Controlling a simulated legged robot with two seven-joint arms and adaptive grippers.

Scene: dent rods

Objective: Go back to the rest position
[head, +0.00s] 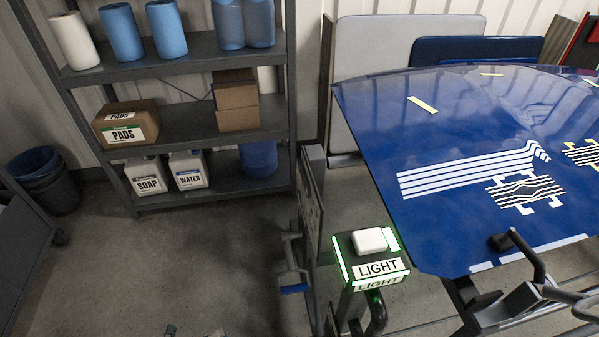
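Neither of my grippers can be made out in the head view. Small dark and pale bits show at the bottom edge, left of centre, too cut off to identify. A blue car panel (455,125) lies tilted on a stand at the right, with white stripe reflections and yellow marks on it. A post labelled LIGHT (377,268) stands at the panel's near left corner, with green lit edges and a white block (370,241) on top. A bent grey bar with a black end (537,262) reaches over the panel's near edge.
A grey shelf rack (190,47) at the left holds paper rolls, boxes and jugs. A dark bin (50,190) stands left of it. A grey upright frame (311,200) stands beside the light post. The floor (170,260) in front of the rack is largely clear.

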